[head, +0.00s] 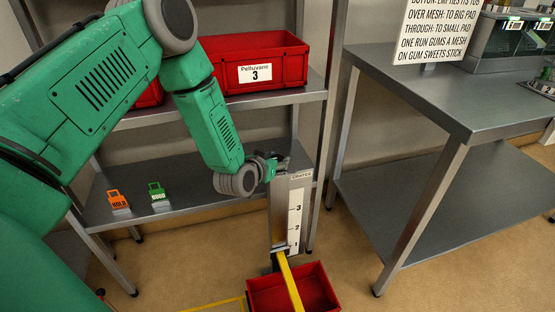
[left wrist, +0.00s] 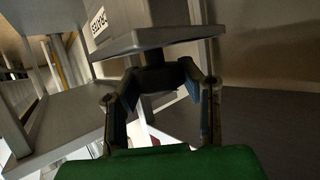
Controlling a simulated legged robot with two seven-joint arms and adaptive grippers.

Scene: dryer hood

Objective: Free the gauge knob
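The gauge (head: 294,210) is an upright grey post with a white scale marked 1, 2 and 3 and a label at its top. My left gripper (head: 276,165) is at the top of this post, on its left side. In the left wrist view the post's labelled end (left wrist: 135,25) shows close up, with a dark knob (left wrist: 155,78) on its face. The fingers of my left gripper (left wrist: 160,82) lie on both sides of the knob and appear closed against it. The knob is hidden in the head view. My right gripper is out of view.
A red crate (head: 310,290) stands on the floor at the post's foot, with a yellow bar (head: 289,283) across it. Orange (head: 118,200) and green (head: 157,196) tags stand on the lower shelf. A steel table (head: 430,85) stands right.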

